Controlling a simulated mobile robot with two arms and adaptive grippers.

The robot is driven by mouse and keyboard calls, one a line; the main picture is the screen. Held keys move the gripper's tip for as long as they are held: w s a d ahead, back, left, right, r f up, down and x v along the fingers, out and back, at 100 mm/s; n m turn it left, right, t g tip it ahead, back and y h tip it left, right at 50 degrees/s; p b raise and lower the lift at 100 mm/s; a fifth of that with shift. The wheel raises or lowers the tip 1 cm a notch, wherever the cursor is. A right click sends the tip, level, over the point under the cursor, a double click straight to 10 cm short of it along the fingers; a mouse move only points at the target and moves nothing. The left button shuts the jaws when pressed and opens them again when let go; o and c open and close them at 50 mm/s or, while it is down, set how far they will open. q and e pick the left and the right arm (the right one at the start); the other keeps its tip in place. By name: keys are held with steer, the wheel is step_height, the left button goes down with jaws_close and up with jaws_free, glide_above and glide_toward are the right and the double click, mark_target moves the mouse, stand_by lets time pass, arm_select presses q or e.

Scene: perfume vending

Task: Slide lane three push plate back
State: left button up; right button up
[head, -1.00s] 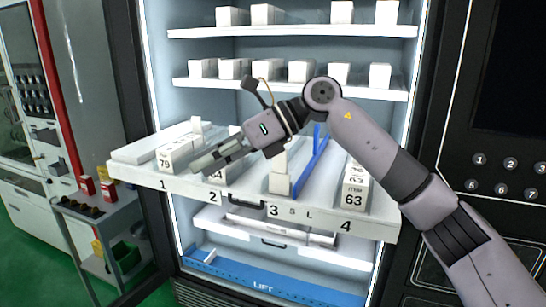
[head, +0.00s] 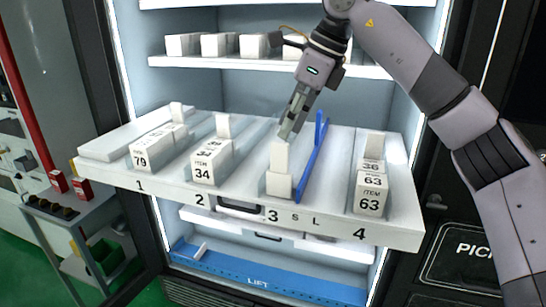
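Lane three of the pulled-out white shelf (head: 240,200) has the printed number 3 on its front edge. A white upright push plate (head: 279,155) stands near the front of this lane, with a plain pale block (head: 279,185) at its foot. No numbered boxes show in this lane. My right gripper (head: 287,132) points down just behind and above the plate's top. Its fingers look closed together with nothing between them. I cannot tell whether the fingertips touch the plate. My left gripper is out of view.
A blue divider (head: 313,160) stands close on the right of lane three. Numbered boxes fill lane one (head: 150,150), lane two (head: 212,160) and lane four (head: 371,190). An upper shelf (head: 260,63) with white boxes is behind my gripper. A blue lift tray (head: 260,280) lies below.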

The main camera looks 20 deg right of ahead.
mark_target(280, 144)
steer(key=x, duration=0.5)
steer(key=shift+w+a+f, duration=0.15)
steer(key=shift+f, duration=0.1)
steer(key=shift+p+x, duration=0.35)
steer(key=shift+x, duration=0.65)
steer(key=shift+w+a+f, duration=0.2)
steer(key=shift+a+f, duration=0.05)
steer(key=shift+f, duration=0.3)
steer(key=c, duration=0.6)
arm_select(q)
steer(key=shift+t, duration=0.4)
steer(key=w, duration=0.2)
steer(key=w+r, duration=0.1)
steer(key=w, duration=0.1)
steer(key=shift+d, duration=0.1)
arm_select(e)
jaws_close()
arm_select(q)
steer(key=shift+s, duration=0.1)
